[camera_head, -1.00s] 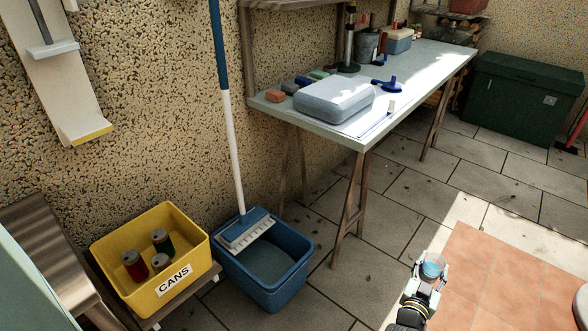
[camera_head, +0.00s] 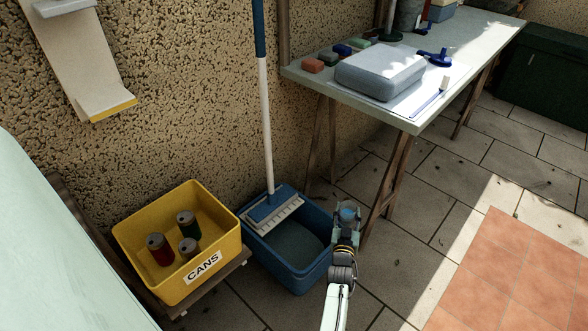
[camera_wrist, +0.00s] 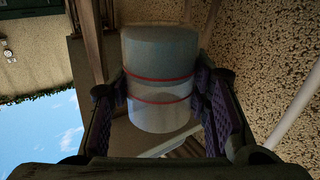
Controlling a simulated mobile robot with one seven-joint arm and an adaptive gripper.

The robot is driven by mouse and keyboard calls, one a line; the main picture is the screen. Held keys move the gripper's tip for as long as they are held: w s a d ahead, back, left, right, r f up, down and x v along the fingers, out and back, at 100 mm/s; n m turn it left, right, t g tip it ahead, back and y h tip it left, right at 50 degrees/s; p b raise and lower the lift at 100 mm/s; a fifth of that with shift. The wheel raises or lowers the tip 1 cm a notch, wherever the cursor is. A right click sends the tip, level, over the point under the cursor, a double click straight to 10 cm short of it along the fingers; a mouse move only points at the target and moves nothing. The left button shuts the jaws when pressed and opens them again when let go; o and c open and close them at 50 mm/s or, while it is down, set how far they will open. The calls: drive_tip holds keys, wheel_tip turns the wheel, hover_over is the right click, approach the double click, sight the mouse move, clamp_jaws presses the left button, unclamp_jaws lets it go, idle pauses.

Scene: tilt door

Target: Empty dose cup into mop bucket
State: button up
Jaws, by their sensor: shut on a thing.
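The dose cup (camera_wrist: 160,85) is a translucent cup with red rings, held between both fingers in the wrist view. In the head view the cup (camera_head: 348,213) shows small and bluish at the end of my arm. My gripper (camera_head: 345,220) is shut on it, at the right side of the mop bucket in the picture. The mop bucket (camera_head: 318,267) is a blue tub on the floor with a white-handled mop (camera_head: 270,200) leaning in it. Whether the cup is over the bucket's rim I cannot tell.
A yellow box labelled CANS (camera_head: 215,272) with several cans stands left of the bucket. A workbench (camera_head: 410,122) with a grey case (camera_head: 380,73) stands behind on wooden trestle legs. Tiled floor to the right is clear.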

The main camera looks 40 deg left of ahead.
drive_tip(key=s+a+f+y, duration=0.1)
drive_tip(key=s+a+f, duration=0.1)
drive_tip(key=a, duration=0.3)
drive_tip(key=s+a+f+n+g+y, duration=0.1)
drive_tip(key=s+a+f, duration=0.1)
drive_tip(key=s+a, duration=0.3)
drive_tip(key=s+a+f+n+g+y+b, duration=0.1)
drive_tip(key=s+a+f, duration=0.1)
drive_tip(key=a, duration=0.4)
drive_tip(key=shift+s+a+f, duration=0.2)
drive_tip(key=shift+s+f, duration=0.1)
drive_tip(key=shift+s, duration=0.35)
drive_tip(key=m+g+b, duration=0.1)
drive_tip(key=m+g, duration=0.2)
drive_tip(key=m, duration=0.2)
drive_tip(key=r+m+g+y+b, duration=0.1)
drive_tip(key=m+g, duration=0.2)
drive_tip(key=m, duration=0.2)
drive_tip(key=w+d+r+m+g+b, duration=0.1)
drive_tip(key=m+g, duration=0.2)
drive_tip(key=m, duration=0.2)
drive_tip(key=shift+m+y, duration=0.3)
drive_tip(key=shift+y, duration=0.1)
